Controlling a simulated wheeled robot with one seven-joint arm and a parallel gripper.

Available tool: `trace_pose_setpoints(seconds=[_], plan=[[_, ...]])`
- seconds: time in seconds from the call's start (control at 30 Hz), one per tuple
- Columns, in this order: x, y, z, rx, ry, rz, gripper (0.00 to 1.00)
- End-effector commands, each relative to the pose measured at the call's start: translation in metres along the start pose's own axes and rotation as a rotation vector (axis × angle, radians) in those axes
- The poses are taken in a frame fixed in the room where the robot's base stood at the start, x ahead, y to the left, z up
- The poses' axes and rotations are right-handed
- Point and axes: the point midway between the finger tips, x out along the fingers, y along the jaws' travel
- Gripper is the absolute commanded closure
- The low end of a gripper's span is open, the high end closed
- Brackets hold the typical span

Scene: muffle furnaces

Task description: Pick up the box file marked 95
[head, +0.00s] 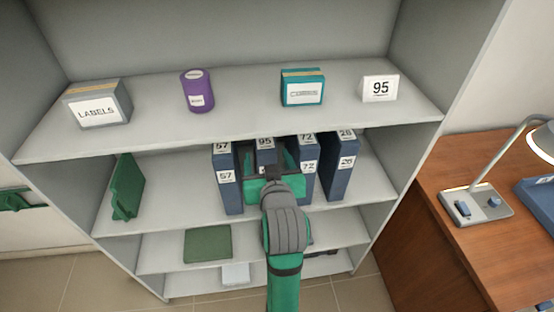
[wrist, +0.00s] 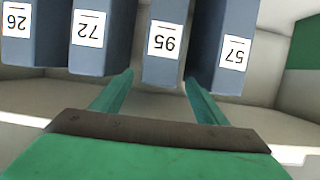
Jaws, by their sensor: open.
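The blue box file marked 95 (head: 265,143) stands upright on the shelf between the files marked 57 (head: 223,160) and 72 (head: 306,150). My arm hides its lower part in the head view. In the wrist view, file 95 (wrist: 163,55) appears upside down, ahead of my gripper (wrist: 158,80). My green gripper (head: 270,165) is open and empty. Its two fingertips lie at either side of the lower end of file 95 as pictured, the right one near file 57. I cannot tell whether they touch the files.
File 26 (head: 341,165) stands right of 72. The shelf above (head: 240,118) holds several items, including a card marked 95 (head: 380,88). A desk (head: 470,230) with a lamp (head: 478,203) stands at right.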

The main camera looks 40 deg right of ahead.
Motion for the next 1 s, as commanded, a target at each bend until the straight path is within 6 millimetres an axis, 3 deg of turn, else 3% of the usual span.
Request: trace_pose_setpoints(seconds=[0.17, 0.4, 0.67, 1.0], plan=[[0.007, -0.009, -0.009, 0.007, 0.014, -0.015, 0.33], [0.042, -0.010, -0.009, 0.007, 0.013, -0.016, 0.33], [0.059, -0.011, -0.009, 0.006, 0.015, -0.017, 0.33], [0.102, -0.011, -0.009, 0.007, 0.015, -0.016, 0.33]])
